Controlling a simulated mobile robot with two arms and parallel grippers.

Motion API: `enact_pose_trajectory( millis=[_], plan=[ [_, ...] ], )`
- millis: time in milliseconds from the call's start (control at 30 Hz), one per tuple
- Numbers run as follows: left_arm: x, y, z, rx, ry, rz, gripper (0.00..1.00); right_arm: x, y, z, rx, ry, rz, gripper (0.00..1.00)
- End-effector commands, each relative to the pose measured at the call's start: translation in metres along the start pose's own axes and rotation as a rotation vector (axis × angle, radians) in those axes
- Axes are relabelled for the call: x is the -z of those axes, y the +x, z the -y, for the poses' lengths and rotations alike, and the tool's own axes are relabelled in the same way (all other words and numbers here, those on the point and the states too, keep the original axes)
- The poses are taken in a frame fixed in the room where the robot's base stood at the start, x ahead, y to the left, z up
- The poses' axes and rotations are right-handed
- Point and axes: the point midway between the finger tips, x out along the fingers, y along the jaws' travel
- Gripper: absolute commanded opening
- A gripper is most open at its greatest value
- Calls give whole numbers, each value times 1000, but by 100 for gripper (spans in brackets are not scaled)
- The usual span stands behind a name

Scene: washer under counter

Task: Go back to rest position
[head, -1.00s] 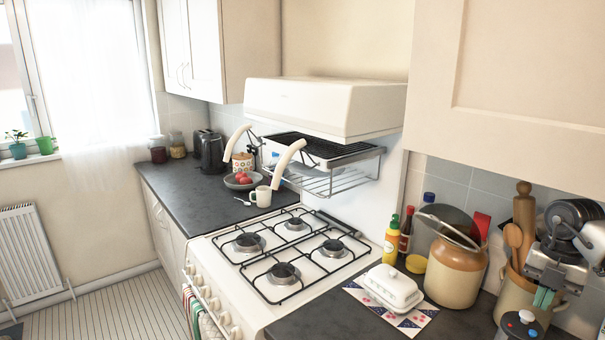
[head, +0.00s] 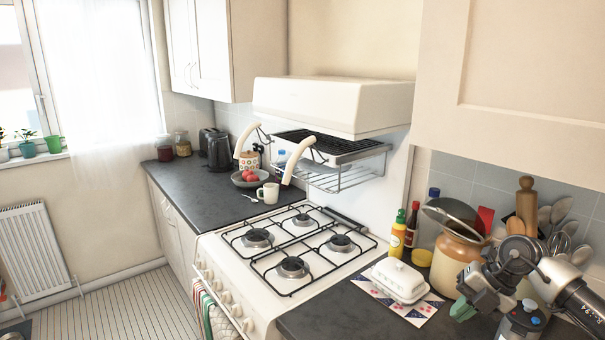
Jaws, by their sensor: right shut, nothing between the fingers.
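My right gripper (head: 463,309) shows at the lower right in the head view, at the end of my grey and black right arm. Its green-tipped fingers are shut with nothing between them. It is in front of the tan crock and to the right of the white butter dish (head: 400,280), apart from the dish in the picture. My left gripper is out of view.
A white gas stove (head: 300,245) with several burners stands in the middle. Bottles (head: 398,234), a tan crock (head: 455,262) and a utensil pot crowd the right counter. A fruit bowl (head: 249,179) and mug (head: 268,193) sit on the far counter.

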Motion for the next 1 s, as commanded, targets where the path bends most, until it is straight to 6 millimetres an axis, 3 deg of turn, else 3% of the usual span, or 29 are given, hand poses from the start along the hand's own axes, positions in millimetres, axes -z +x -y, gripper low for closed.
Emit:
enact_pose_trajectory(
  millis=[100, 233, 300, 400, 500, 633, 733, 867, 1000],
  plan=[
    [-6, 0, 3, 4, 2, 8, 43, 30, 39, -40, -214, -73, -56, 0],
    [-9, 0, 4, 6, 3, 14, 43, 80, 73, -100, -599, -96, -116, 0],
    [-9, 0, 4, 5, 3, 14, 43, 104, 77, -128, -822, -47, -126, 0],
    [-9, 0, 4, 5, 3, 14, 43, 125, 71, -151, -1109, 101, -107, 0],
    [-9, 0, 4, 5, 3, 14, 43, 132, 61, -154, -1336, 328, -48, 0],
    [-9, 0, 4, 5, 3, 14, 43, 127, 58, -127, -1506, 722, 79, 0],
    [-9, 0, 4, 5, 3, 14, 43, 124, 68, -85, -1516, 1066, 203, 0],
    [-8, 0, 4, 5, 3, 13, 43, 138, 96, -16, -1364, 1514, 362, 0],
    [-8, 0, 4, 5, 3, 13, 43, 174, 124, 46, -1098, 1854, 473, 0]
  ],
)
